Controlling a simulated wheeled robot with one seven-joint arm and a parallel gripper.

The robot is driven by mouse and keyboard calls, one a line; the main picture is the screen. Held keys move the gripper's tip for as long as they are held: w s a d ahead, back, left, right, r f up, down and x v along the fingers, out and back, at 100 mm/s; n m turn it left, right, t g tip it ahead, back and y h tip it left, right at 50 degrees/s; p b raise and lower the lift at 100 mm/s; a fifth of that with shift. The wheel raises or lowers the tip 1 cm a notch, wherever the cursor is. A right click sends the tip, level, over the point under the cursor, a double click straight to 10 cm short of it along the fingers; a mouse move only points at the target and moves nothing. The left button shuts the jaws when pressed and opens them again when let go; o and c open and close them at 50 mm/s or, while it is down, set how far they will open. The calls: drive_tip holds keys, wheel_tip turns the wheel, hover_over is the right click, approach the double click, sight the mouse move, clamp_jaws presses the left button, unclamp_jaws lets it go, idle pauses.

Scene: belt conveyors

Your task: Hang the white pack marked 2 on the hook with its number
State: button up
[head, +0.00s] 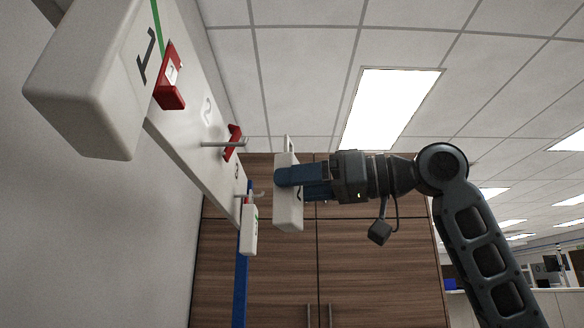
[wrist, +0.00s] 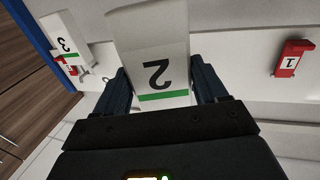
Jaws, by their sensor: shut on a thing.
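My gripper (head: 303,178) is shut on the white pack marked 2 (head: 288,216) and holds it in the air. In the wrist view the pack (wrist: 150,30) shows an upside-down 2 and a green stripe between the fingers (wrist: 160,92). A thin hanging loop sticks up from its top in the head view. The bare metal hook (head: 222,144) beside the red tag (head: 234,140) and the faint 2 on the white board (head: 185,130) is to the left of the pack, apart from it. The wrist view does not show this hook; the pack covers that area.
A large white pack marked 1 (head: 85,85) is close at the left, near a red tag marked 1 (head: 170,78). A pack marked 3 (head: 250,230) hangs at the far hook, close left of the held pack. A wooden cabinet (head: 370,260) stands behind.

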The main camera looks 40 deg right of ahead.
drive_tip(key=w+a+b, duration=0.1)
drive_tip(key=w+a, duration=0.1)
drive_tip(key=a, duration=0.6)
drive_tip(key=shift+w+a+r, duration=0.15)
drive_tip(key=shift+w+a, duration=0.15)
drive_tip(key=shift+w, duration=0.1)
drive_tip(key=shift+w+a, duration=0.1)
drive_tip(key=shift+a, duration=0.1)
drive_tip(key=shift+c, duration=0.7)
drive_tip(key=shift+w+a+f, duration=0.3)
drive_tip(key=shift+a+f, duration=0.1)
drive_tip(key=shift+f, duration=0.2)
drive_tip(key=o, duration=1.3)
drive_tip(key=shift+d, duration=0.1)
drive_tip(key=b+v, duration=0.2)
drive_tip(key=v, duration=0.5)
drive_tip(key=shift+s+d, duration=0.2)
drive_tip(key=shift+s, duration=0.1)
